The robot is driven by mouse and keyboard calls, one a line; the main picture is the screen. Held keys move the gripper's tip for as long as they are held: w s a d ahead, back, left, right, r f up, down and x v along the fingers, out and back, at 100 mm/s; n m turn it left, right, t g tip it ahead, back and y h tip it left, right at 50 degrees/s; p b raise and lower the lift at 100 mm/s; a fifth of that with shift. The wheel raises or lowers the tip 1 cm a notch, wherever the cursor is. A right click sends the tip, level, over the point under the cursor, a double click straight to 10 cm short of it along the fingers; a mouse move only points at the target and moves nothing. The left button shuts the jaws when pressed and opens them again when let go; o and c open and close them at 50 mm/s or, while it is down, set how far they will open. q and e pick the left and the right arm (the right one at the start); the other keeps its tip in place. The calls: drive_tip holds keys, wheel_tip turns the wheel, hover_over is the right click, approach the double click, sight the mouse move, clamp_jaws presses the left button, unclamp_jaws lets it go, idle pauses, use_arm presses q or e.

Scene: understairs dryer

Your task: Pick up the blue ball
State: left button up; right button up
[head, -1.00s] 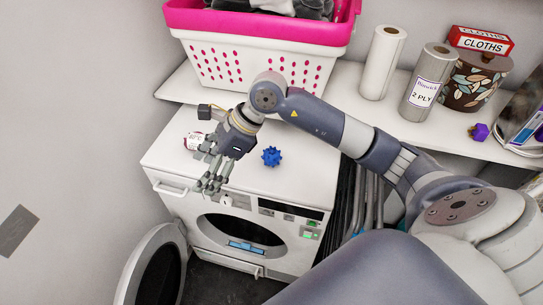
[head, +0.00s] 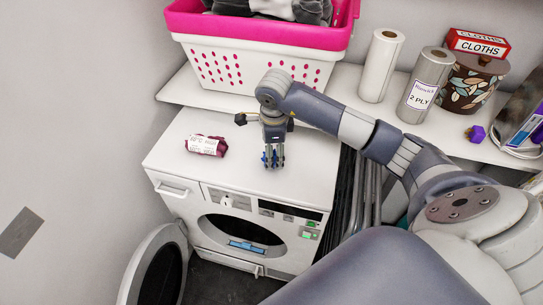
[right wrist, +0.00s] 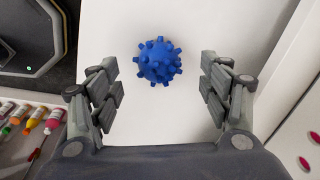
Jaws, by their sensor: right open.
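The blue ball (right wrist: 158,62) is knobbly and rests on the white dryer top. In the right wrist view it lies between and slightly beyond the fingertips of my open right gripper (right wrist: 161,80), with gaps on both sides. In the head view my right gripper (head: 273,160) points down over the ball and hides most of it; only bits of blue (head: 265,157) show by the fingers. My left gripper is not in view.
A dark red packet with a white label (head: 206,145) lies on the dryer top (head: 225,178), left of my gripper. Behind, a shelf (head: 345,82) holds a pink-rimmed white basket (head: 255,68), paper rolls (head: 381,66) and a cloths box (head: 478,43). The dryer door (head: 160,275) hangs open.

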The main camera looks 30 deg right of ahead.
wheel_tip(320, 180, down, 3)
drive_tip(key=shift+w+r+p, duration=0.15)
drive_tip(key=shift+r+p, duration=0.05)
drive_tip(key=shift+p, duration=0.2)
drive_tip(key=shift+w+f, duration=0.15)
drive_tip(key=shift+f, duration=0.4)
drive_tip(key=c, duration=1.1)
drive_tip(key=shift+r, duration=0.15)
